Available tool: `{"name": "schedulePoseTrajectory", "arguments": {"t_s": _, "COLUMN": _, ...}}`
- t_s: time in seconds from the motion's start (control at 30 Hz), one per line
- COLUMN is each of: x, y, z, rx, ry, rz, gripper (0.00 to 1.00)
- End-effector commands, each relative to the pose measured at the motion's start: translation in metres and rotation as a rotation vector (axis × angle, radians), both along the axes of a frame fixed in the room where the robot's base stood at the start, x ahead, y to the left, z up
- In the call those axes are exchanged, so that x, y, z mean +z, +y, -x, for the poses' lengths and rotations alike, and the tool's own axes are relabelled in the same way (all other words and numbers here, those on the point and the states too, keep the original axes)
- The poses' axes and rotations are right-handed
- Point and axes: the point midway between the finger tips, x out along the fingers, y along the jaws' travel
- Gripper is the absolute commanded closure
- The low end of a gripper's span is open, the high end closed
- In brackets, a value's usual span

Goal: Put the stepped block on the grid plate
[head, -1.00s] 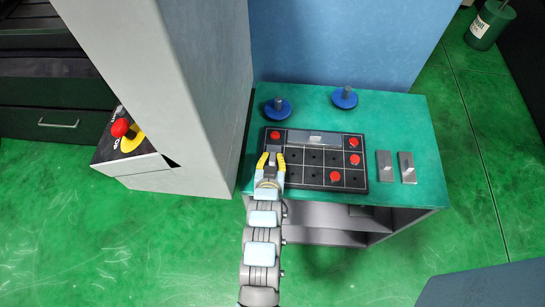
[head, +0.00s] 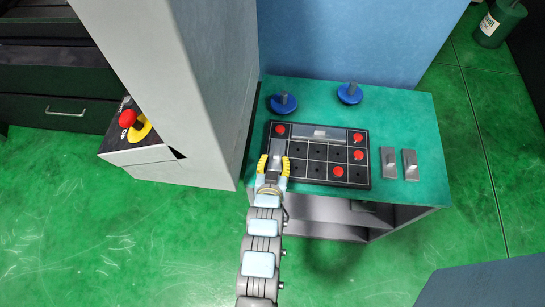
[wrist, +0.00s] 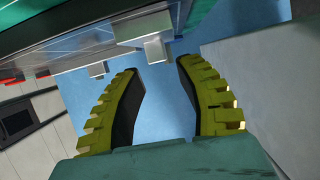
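The black grid plate (head: 306,178) lies on the green table top, with red knobs in several cells. A grey block with a small lighter step, which looks like the stepped block (head: 277,149), is at the plate's left end. It also seems to show in the wrist view (wrist: 157,48), beyond my fingertips. My gripper (head: 274,160) is at the plate's front left corner. In the wrist view its yellow-backed fingers (wrist: 160,75) are apart, with blue wall showing between them. The block's underside is hidden, so its exact seat cannot be told.
Two grey pieces with small light tops (head: 389,163) (head: 410,165) lie right of the plate. A grey bar (head: 318,134) runs along its back. Two blue knobs (head: 283,103) (head: 349,93) stand behind. A tall grey column (head: 210,120) is close on the left.

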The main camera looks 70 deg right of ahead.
Motion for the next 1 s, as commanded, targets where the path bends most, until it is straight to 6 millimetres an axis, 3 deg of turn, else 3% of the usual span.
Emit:
{"name": "schedulePoseTrajectory", "arguments": {"t_s": 0.7, "x": 0.025, "y": 0.056, "z": 0.015, "rx": -0.001, "ry": 0.003, "rz": -0.002, "gripper": 0.64}}
{"name": "schedulePoseTrajectory", "arguments": {"t_s": 1.0, "x": 0.029, "y": 0.065, "z": 0.017, "rx": 0.0, "ry": 0.002, "rz": 0.001, "gripper": 0.64}}
